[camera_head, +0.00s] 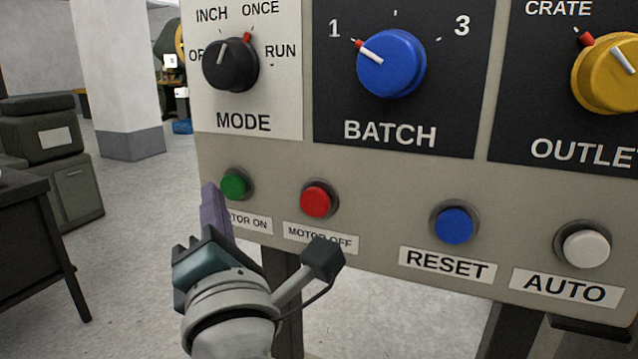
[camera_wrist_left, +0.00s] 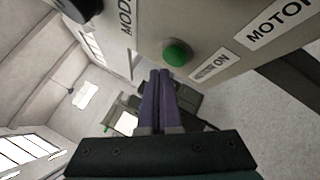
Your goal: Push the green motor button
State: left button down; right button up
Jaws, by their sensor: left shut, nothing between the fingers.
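The green motor button (camera_head: 235,184) sits at the lower left of the control panel, above its partly covered MOTOR ON label (camera_head: 252,221). My left gripper (camera_head: 209,190) is shut and empty, its purple fingers pointing up just left of the button. In the left wrist view the green button (camera_wrist_left: 177,53) is ahead and slightly right of the closed fingertips (camera_wrist_left: 159,74). The fingertips look close to the button, but I cannot tell whether they touch it. My right gripper is not in view.
Right of the green button are a red MOTOR OFF button (camera_head: 318,200), a blue RESET button (camera_head: 454,226) and a white AUTO button (camera_head: 586,249). Above are the black MODE knob (camera_head: 228,66), blue BATCH knob (camera_head: 390,64) and yellow OUTLET knob (camera_head: 603,77). A dark table (camera_head: 40,240) stands left.

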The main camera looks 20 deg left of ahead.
pick_arm(q)
jog(key=shift+w, duration=0.15)
jog(key=shift+w, duration=0.3)
jog(key=shift+w+b, duration=0.35)
jog(key=shift+w, duration=0.15)
dwell(0.6)
dwell(0.4)
jog(key=shift+s+p, duration=0.75)
jog(key=shift+s, duration=0.2)
